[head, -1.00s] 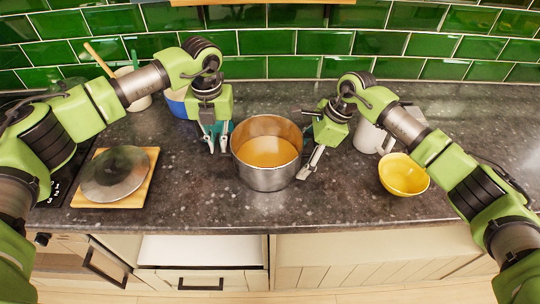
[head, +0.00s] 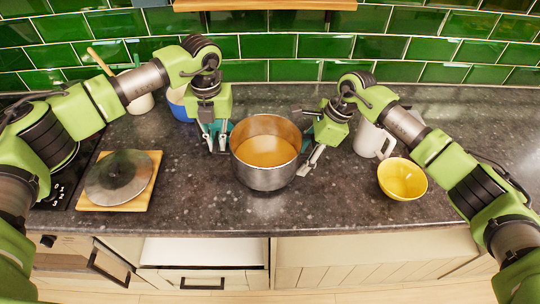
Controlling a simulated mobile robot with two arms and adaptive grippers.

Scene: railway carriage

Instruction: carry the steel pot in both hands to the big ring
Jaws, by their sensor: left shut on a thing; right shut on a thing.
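The steel pot (head: 262,179), upright with an orange-brown content, is at the middle of the dark counter in the head view. My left gripper (head: 216,143) is shut at the pot's left side and my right gripper (head: 308,166) is shut at its right side. The handles are mostly hidden by the fingers. I cannot tell whether the pot's base touches the counter. A dark hob (head: 57,192) shows at the left edge, largely covered by my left arm; I cannot make out the big ring.
A glass lid (head: 118,177) lies on a wooden board (head: 146,196) between hob and pot. A yellow bowl (head: 402,180) and a white jug (head: 368,139) stand to the right. A blue container (head: 179,108) and a utensil pot (head: 141,102) stand behind. Front counter is clear.

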